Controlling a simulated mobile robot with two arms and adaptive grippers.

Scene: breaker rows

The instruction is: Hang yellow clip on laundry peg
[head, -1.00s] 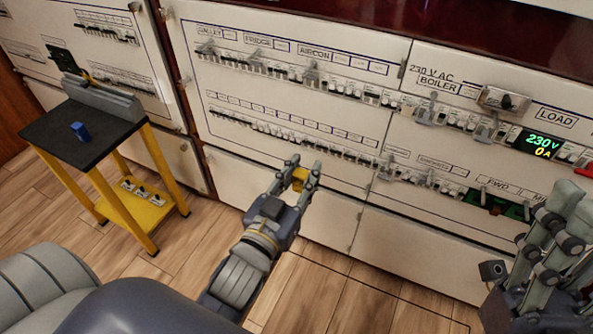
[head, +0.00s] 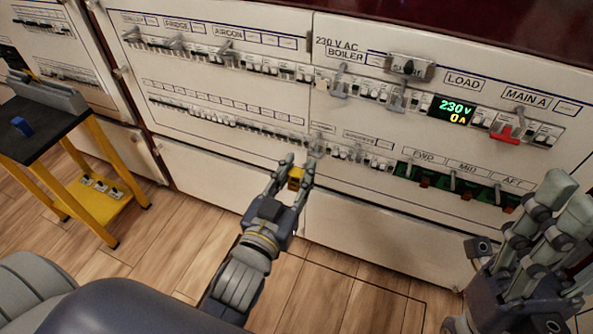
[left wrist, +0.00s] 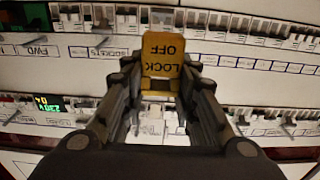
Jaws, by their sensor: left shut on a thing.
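The yellow clip (head: 295,179) is held between the fingertips of my left gripper (head: 296,172), in front of the middle of the white panel. In the left wrist view the yellow clip (left wrist: 162,55) shows the words LOCK OFF upside down, between the two fingers of the left gripper (left wrist: 161,82). A grey peg (head: 317,146) sticks out of the panel just above and right of the clip. I cannot read its label or tell whether it is the laundry peg. My right gripper (head: 566,200) is at the lower right, empty, with its fingers apart.
The panel has rows of breakers and several grey pegs under labels. A lit display (head: 453,111) and a red switch (head: 506,133) are at right. A black-topped yellow stand (head: 62,135) with a blue block (head: 22,127) is at left. The floor between is clear.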

